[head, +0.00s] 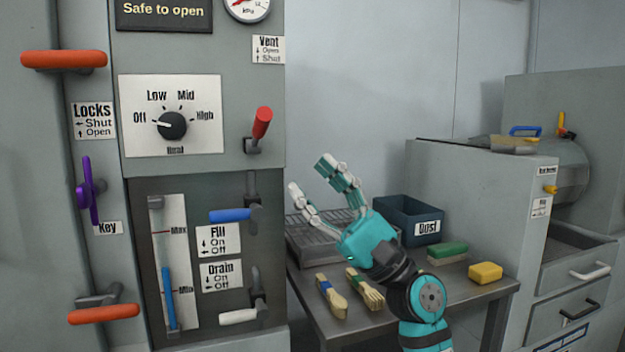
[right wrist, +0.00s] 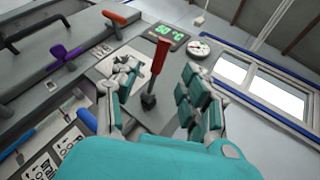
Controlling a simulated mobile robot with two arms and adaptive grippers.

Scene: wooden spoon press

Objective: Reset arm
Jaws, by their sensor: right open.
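My right gripper (head: 322,188) is teal and white, raised above the small table in the head view, to the right of the machine panel. Its fingers are spread and empty, and it touches nothing that I can see. In the right wrist view the open fingers (right wrist: 155,98) frame the red-handled vent lever (right wrist: 159,62), which stands beyond them. In the head view that lever (head: 262,124) points up, left of the gripper and apart from it. My left gripper is not in view.
The panel has a heat knob (head: 172,126), a blue fill lever (head: 230,215), a white drain lever (head: 238,317) and orange lock handles (head: 64,60).

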